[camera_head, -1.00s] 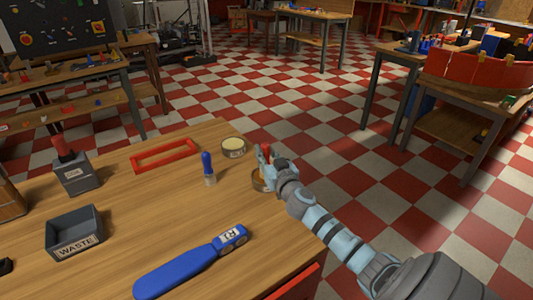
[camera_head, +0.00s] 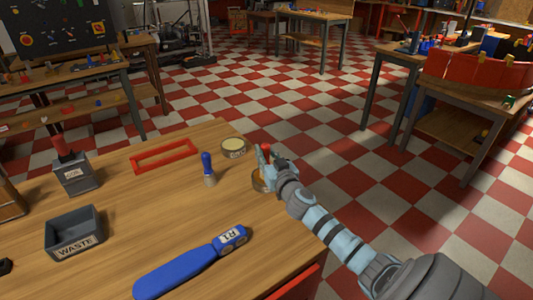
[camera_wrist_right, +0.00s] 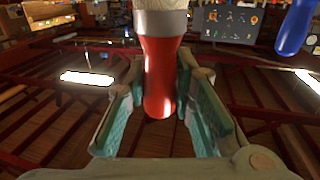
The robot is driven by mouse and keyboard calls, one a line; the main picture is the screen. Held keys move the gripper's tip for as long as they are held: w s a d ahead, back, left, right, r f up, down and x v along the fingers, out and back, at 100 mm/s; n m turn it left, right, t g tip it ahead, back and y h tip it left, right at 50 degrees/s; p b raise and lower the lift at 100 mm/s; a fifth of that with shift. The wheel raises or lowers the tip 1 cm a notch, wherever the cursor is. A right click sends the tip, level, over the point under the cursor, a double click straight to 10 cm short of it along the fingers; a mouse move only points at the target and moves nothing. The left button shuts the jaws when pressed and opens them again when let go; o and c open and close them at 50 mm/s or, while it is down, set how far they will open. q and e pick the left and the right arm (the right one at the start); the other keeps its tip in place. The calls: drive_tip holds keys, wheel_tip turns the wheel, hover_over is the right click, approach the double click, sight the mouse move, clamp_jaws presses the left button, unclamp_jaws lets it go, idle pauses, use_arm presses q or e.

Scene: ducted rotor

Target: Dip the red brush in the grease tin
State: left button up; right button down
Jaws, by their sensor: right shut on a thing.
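The red brush (camera_head: 266,147) is upright in my right gripper (camera_head: 264,160), which is shut on its red handle. In the right wrist view the red handle (camera_wrist_right: 160,75) sits between the two fingers, with a metal ferrule and pale bristles at the top edge. The gripper and brush are over a round tin (camera_head: 259,184) at the table's right edge, partly hidden by the hand. Whether the bristles touch its contents is hidden. A second round tin (camera_head: 233,147) with cream-coloured contents stands behind it; its label is too small to read. My left gripper is not in view.
A blue brush (camera_head: 208,170) stands upright left of the tins. A red frame (camera_head: 165,156), a grey waste bin (camera_head: 75,232) and a grey container with a red handle (camera_head: 74,175) are left. The table's middle is clear.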

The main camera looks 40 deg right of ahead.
wheel_tip(320, 180, up, 7)
drive_tip(key=p, duration=0.5)
drive_tip(key=shift+p, duration=0.35)
